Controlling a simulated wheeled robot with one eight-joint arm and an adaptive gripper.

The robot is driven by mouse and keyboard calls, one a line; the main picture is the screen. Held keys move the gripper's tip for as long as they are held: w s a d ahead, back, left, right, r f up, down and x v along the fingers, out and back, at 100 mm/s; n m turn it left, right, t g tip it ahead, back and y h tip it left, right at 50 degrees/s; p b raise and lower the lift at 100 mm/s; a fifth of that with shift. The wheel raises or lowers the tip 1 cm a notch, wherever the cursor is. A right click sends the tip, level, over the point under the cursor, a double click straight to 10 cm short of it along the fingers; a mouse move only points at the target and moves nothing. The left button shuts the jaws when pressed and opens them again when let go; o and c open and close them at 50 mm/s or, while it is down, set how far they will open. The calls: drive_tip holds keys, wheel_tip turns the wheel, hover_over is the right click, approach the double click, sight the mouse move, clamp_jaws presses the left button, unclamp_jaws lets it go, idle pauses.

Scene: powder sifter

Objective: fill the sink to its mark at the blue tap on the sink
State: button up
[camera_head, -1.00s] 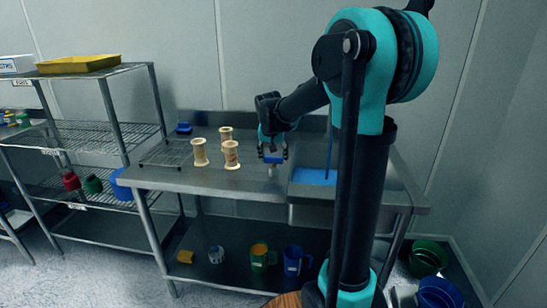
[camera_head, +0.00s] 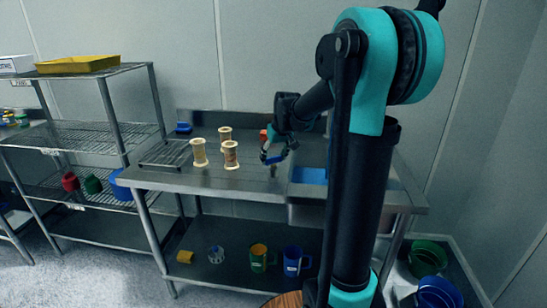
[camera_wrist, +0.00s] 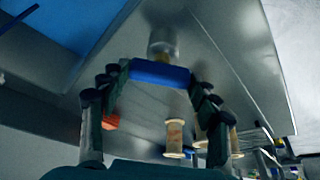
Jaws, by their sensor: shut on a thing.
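The sink (camera_head: 297,190) is at the right end of the steel counter, with blue water (camera_head: 309,175) in it. The water also fills the upper left of the wrist view (camera_wrist: 75,35). My gripper (camera_head: 272,157) is at the counter left of the sink. In the wrist view my gripper (camera_wrist: 150,88) is shut on the blue tap handle (camera_wrist: 160,73), a bar in front of a round metal post. A thin dark blue line lies at the water's corner; I cannot tell whether it is a stream. My arm hides part of the sink, and I cannot make out the mark.
Several pale spools (camera_head: 199,152) stand left of my gripper. A small orange-red part (camera_head: 264,135) shows behind it. A wire rack (camera_head: 165,154) lies on the counter. Green (camera_head: 259,257) and blue (camera_head: 293,261) mugs stand on the lower shelf.

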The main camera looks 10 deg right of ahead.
drive_tip(key=n+y, duration=0.1)
drive_tip(key=n, duration=0.1)
drive_tip(key=n+g, duration=0.1)
drive_tip(key=n, duration=0.2)
drive_tip(key=shift+d+n+y, duration=0.2)
drive_tip(key=shift+n+y, duration=0.1)
drive_tip(key=shift+y, duration=0.1)
drive_tip(key=n+g, duration=0.1)
drive_tip(key=n, duration=0.1)
drive_tip(key=n+y, duration=0.1)
drive_tip(key=n, duration=0.2)
drive_tip(key=shift+w+g, duration=0.15)
drive_tip(key=shift+g, duration=0.25)
drive_tip(key=shift+n, duration=0.4)
drive_tip(key=o, duration=1.2)
drive_tip(key=shift+c, duration=0.2)
drive_tip(key=v, duration=1.2)
drive_tip(key=shift+d, duration=0.2)
